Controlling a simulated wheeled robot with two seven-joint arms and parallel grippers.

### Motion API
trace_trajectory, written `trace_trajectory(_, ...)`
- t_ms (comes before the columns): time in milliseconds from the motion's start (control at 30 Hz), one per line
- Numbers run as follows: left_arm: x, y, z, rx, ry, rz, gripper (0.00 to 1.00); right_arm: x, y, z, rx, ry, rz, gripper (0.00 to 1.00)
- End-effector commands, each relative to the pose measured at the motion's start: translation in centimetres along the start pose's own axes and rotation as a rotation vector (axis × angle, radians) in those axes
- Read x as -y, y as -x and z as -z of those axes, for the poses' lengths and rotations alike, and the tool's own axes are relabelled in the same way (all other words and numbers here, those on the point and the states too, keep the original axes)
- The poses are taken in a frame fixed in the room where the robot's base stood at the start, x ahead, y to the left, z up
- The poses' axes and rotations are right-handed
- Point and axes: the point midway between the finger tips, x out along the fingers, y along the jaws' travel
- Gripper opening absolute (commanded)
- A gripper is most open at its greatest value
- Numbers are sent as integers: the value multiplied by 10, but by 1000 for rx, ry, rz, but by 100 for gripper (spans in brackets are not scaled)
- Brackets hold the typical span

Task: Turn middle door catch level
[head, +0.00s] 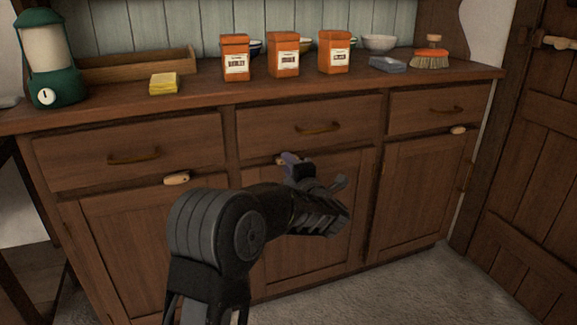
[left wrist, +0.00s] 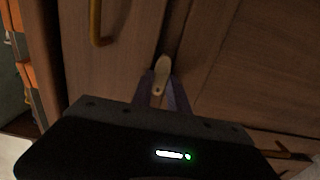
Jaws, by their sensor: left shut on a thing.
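The middle door catch (head: 280,160) is a small pale wooden piece at the top of the middle door (head: 330,215), mostly hidden by my gripper in the head view. In the left wrist view the catch (left wrist: 162,68) shows as a pale rounded bar lying roughly along the gap between drawer and door; its exact tilt is hard to tell. My left gripper (head: 291,162) is shut on the catch, with its purple-grey fingers on either side of it in the left wrist view (left wrist: 160,95). My right gripper is not in view.
The left catch (head: 177,178) and right catch (head: 458,130) look about level. Drawer handles (head: 318,128) stick out above the doors. The sideboard top (head: 200,90) holds a green lantern (head: 47,60), a yellow sponge (head: 164,83), orange packets (head: 284,54) and a brush (head: 431,60).

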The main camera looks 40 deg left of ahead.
Motion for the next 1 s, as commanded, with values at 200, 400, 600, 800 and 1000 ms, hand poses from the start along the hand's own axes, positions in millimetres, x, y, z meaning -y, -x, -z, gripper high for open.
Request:
trace_trajectory(200,1,0,0,1,1,2,30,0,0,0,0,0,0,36)
trace_trajectory(400,0,0,0,0,0,1,42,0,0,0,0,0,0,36)
trace_trajectory(600,0,0,0,0,0,0,42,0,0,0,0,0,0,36)
trace_trajectory(800,-1,14,-1,2,-1,1,42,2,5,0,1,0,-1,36)
trace_trajectory(1000,-2,46,-1,3,-1,2,42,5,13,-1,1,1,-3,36)
